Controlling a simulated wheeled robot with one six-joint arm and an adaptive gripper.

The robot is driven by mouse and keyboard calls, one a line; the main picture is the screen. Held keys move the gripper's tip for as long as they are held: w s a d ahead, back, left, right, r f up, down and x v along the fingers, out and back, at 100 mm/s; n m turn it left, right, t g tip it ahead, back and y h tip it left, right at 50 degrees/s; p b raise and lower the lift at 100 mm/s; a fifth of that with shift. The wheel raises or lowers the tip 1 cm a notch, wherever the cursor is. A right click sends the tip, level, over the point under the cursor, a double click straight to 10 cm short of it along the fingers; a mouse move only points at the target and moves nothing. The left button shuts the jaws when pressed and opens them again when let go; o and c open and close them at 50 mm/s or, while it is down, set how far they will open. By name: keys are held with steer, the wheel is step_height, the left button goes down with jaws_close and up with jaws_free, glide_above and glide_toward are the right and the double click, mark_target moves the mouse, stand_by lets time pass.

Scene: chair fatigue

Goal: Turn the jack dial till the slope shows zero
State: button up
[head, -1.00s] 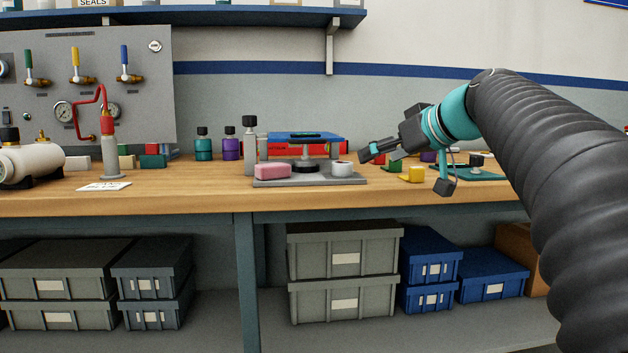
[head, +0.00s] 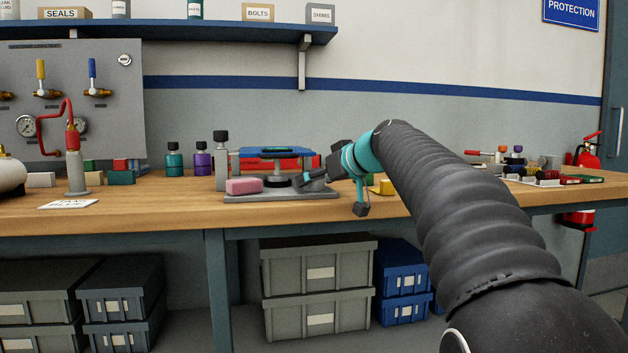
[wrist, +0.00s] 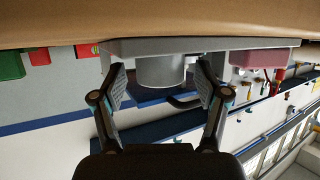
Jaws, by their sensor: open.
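No slope reading is legible. My gripper (head: 308,182) is at the right side of the stand, low over the base. In the wrist view my gripper (wrist: 160,90) is open, with its fingers on either side of a short light grey cylinder (wrist: 160,70), apparently not gripping it. That view is upside down, with the base plate (wrist: 120,46) above. The head view mostly hides this cylinder behind my gripper.
A pink block (head: 244,186) lies on the base's front left; it also shows in the wrist view (wrist: 258,58). A grey post (head: 221,165) stands at the stand's left. A yellow block (head: 386,187) is to the right. Red boxes (head: 310,161) stand behind.

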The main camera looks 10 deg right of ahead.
steer(key=shift+w+a+f, duration=0.2)
steer(key=shift+w+a, duration=0.05)
steer(key=shift+w, duration=0.25)
steer(key=c, duration=1.2)
